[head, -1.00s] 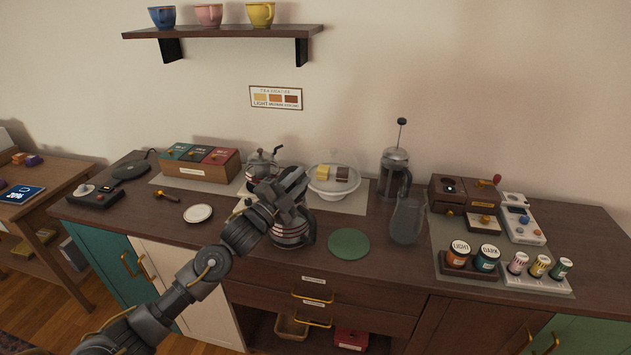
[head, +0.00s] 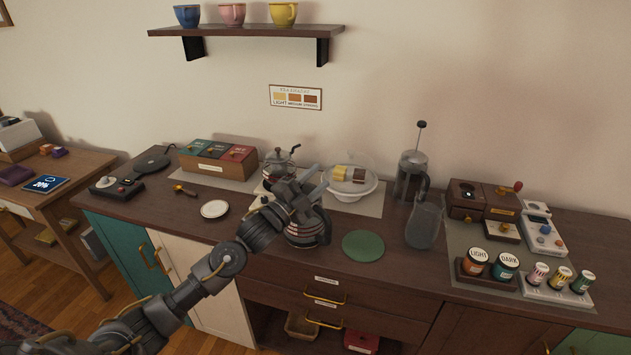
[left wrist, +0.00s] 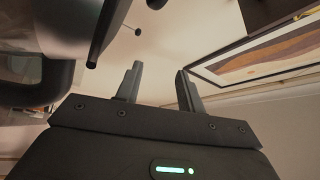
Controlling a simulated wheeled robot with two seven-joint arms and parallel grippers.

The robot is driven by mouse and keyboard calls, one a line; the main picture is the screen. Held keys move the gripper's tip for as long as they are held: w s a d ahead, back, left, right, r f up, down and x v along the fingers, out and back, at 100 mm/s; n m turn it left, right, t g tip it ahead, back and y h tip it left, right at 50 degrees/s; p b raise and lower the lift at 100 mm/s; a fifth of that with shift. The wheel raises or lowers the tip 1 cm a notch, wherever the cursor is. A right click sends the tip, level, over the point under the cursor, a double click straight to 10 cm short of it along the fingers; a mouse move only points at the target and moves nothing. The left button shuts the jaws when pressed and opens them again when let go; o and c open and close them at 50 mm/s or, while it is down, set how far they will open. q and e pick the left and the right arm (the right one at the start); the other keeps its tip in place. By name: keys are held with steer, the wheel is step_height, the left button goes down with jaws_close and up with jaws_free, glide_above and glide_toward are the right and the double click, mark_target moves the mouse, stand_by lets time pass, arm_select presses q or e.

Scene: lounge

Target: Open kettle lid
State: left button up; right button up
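The kettle (head: 306,232), with a dark body and pale and reddish bands, stands near the counter's front edge. Its handle shows on the right; its top and lid are hidden behind my left gripper. My left gripper (head: 312,178) is just above the kettle in the head view, its fingers pointing up and to the right. In the left wrist view its two fingers (left wrist: 160,82) are apart with nothing between them. Large dark, blurred shapes fill the upper left of that view; I cannot tell what they are. My right gripper is not in view.
A white saucer (head: 214,209) lies to the left.

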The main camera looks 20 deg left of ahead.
arm_select(q)
steer(key=b+v, duration=0.3)
steer(key=v, duration=0.8)
